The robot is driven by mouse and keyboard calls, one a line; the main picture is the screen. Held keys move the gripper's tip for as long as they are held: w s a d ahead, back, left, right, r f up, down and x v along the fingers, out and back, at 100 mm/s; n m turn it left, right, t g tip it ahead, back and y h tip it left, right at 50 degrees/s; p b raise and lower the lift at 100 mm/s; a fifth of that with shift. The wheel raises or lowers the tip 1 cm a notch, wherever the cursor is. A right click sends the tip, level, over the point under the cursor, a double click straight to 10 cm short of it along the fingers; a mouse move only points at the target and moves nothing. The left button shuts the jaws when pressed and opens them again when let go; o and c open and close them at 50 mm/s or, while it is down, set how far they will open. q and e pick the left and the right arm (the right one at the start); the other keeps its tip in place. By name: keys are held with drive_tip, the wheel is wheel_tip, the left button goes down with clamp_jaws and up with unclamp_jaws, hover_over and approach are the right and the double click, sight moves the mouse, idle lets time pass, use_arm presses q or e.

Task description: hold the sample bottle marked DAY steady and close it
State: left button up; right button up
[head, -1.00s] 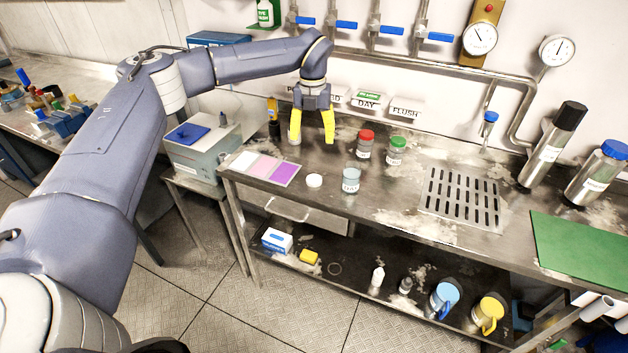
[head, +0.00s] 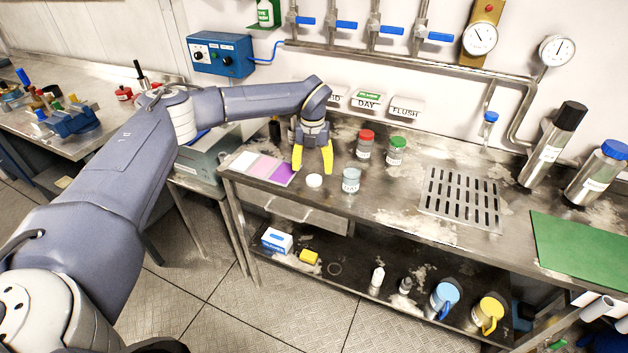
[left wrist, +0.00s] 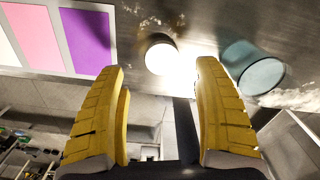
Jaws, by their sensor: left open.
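An open, clear sample bottle (head: 350,181) with a white label stands upright on the steel bench. Its label is too small to read for certain. A white round cap (head: 314,180) lies on the bench just left of it. My left gripper (head: 313,168) is open and empty, with its yellow fingers pointing down just behind the cap. In the left wrist view the cap (left wrist: 161,56) shows between and beyond the fingertips, apart from them. The bottle (left wrist: 253,68) shows right of the right finger. My right gripper is not in view.
Red-capped (head: 365,144) and green-capped (head: 396,150) bottles stand behind the open bottle. A colour card (head: 262,166) lies left of the gripper. A slotted drain plate (head: 461,200) is at right. The bench between bottle and drain is clear.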

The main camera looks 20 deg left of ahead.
sight(314, 179)
use_arm(q)
drive_tip(key=shift+d+f, duration=0.2)
drive_tip(key=shift+f, duration=2.4)
drive_tip(key=c, duration=0.9)
